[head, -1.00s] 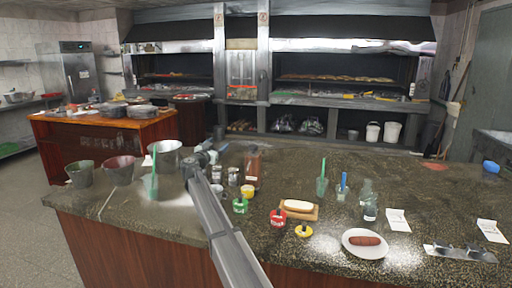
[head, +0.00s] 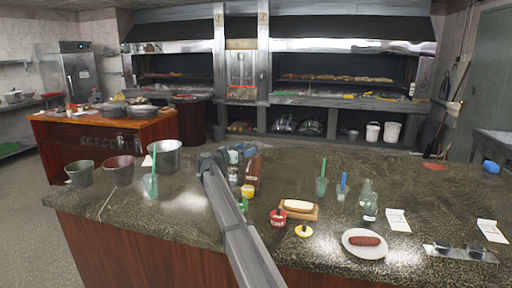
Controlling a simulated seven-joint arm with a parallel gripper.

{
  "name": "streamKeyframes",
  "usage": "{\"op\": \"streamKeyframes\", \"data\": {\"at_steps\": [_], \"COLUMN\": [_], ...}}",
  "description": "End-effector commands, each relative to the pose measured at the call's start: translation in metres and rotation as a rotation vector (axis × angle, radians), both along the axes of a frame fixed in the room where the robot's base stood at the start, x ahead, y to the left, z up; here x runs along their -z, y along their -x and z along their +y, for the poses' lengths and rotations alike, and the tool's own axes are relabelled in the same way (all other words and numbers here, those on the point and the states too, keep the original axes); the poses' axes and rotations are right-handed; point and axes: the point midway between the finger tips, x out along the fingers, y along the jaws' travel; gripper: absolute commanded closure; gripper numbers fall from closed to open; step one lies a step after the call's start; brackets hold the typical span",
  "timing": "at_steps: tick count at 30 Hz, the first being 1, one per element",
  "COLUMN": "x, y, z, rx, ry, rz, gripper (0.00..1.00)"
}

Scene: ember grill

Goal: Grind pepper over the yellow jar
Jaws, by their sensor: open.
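A small yellow jar-like container (head: 247,191) with a pale top stands on the dark speckled counter (head: 170,215), left of centre. A second, low yellow round item (head: 303,231) with a dark top lies nearer the front edge. A tall brown object (head: 254,168), which looks like the pepper grinder, stands upright just behind the first yellow container. My gripper (head: 241,152) is open at the upper part of the brown object, on its left side. I cannot tell whether they touch. My arm hides the small shakers behind it and part of the green jar (head: 244,204).
Buckets (head: 119,170) stand at the left. The back right counter is mostly clear.

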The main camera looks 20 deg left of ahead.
Motion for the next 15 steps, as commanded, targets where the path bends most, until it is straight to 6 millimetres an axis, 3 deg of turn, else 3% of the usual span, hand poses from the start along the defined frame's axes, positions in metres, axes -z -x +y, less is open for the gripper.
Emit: {"op": "streamKeyframes", "data": {"at_steps": [6,15], "x": [0.0,0.0], "y": [-0.034,-0.058], "z": [-0.018,-0.033], "rx": [0.001,0.0], "ry": [0.0,-0.001], "rz": [0.0,0.0], "gripper": [0.3,0.3]}}
